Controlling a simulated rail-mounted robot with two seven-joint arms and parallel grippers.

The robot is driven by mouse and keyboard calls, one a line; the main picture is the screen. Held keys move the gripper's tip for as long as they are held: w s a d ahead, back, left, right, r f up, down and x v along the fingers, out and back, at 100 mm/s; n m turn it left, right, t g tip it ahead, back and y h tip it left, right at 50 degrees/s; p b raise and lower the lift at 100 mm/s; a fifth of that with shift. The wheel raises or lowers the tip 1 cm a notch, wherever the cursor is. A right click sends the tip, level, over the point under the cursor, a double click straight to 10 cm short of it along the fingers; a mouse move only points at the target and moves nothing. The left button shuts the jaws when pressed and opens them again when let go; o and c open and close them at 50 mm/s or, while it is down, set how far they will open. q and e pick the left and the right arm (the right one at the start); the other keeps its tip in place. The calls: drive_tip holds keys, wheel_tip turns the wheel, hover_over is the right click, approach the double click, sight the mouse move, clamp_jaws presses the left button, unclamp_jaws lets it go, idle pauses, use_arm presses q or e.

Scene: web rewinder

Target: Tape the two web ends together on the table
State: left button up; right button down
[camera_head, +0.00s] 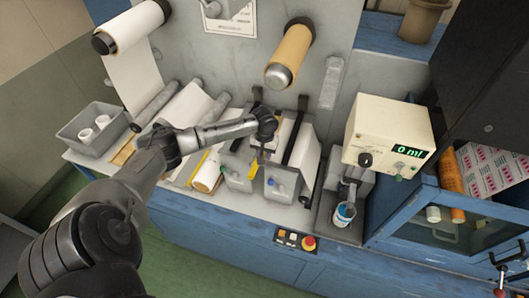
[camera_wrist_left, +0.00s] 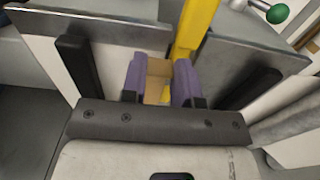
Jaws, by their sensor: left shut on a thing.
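My left gripper (camera_head: 258,165) reaches in over the middle of the table (camera_head: 175,180). In the left wrist view its purple fingertips (camera_wrist_left: 160,82) are shut on a small tan piece (camera_wrist_left: 158,68), which looks like tape. White web (camera_head: 190,112) lies at the left of the table, and another white sheet (camera_head: 306,155) lies to the right of the gripper. In the wrist view, white sheet (camera_wrist_left: 48,62) also shows beside a dark bar. The exact web ends are hidden by my arm and the plates. My right gripper is not in view.
A yellow bar (camera_wrist_left: 197,28) stands close to the fingertips. A grey bin (camera_head: 92,128) is at left. A cream meter box (camera_head: 388,135) and a blue-labelled cup (camera_head: 344,213) stand at right.

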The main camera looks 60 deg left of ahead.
use_arm(q)
drive_tip(key=shift+f+p, duration=0.15)
drive_tip(key=shift+p, duration=0.15)
drive_tip(key=o, duration=1)
